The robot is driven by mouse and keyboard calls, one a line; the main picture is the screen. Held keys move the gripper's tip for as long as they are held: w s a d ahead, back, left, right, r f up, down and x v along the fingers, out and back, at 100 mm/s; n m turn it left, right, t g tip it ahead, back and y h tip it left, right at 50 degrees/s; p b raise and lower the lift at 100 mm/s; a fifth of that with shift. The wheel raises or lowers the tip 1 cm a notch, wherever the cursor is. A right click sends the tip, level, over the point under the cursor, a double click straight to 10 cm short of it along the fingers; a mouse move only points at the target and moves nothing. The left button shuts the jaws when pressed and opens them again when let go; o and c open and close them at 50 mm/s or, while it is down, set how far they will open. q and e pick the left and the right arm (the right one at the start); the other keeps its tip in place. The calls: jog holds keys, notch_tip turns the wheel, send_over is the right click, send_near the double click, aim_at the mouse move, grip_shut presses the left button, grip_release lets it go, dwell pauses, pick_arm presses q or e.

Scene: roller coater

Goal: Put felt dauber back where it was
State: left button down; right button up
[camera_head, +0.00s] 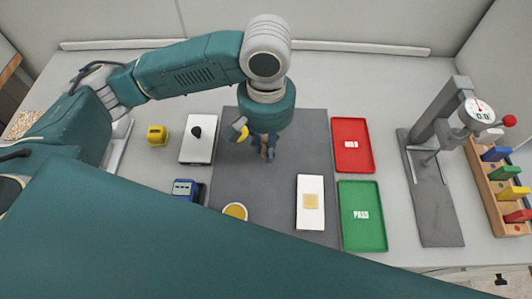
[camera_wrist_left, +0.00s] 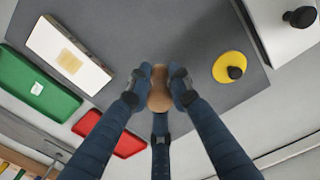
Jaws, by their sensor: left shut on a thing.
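My left gripper (camera_head: 265,150) is over the dark grey mat (camera_head: 285,120), pointing down. Its fingers are closed around a small tan-brown, rounded piece, taken as the felt dauber (camera_head: 268,154). The dauber also shows between the fingertips in the left wrist view (camera_wrist_left: 160,95). Its lower end is hidden, so I cannot tell whether it touches the mat. A yellow disc with a black knob (camera_wrist_left: 232,68) lies beside the gripper on the mat. A round dish with yellow content (camera_head: 235,211) is partly hidden by my arm. My right gripper is not in view.
A white block with a black knob (camera_head: 197,146) is left of the mat. A white panel with a tan square (camera_head: 310,187) lies on its right part. Red tray (camera_head: 352,160), green PASS tray (camera_head: 362,230) and a dial gauge stand (camera_head: 436,190) are further right.

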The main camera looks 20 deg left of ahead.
aim_at(266, 138)
pick_arm(q)
jog(key=shift+f, duration=2.05)
jog(key=shift+f, duration=0.15)
jog(key=c, duration=1.6)
grip_release()
notch_tip(266, 138, up, 12)
jog(key=shift+w+f, duration=0.1)
jog(key=shift+f, duration=0.15)
jog(key=shift+r, duration=0.45)
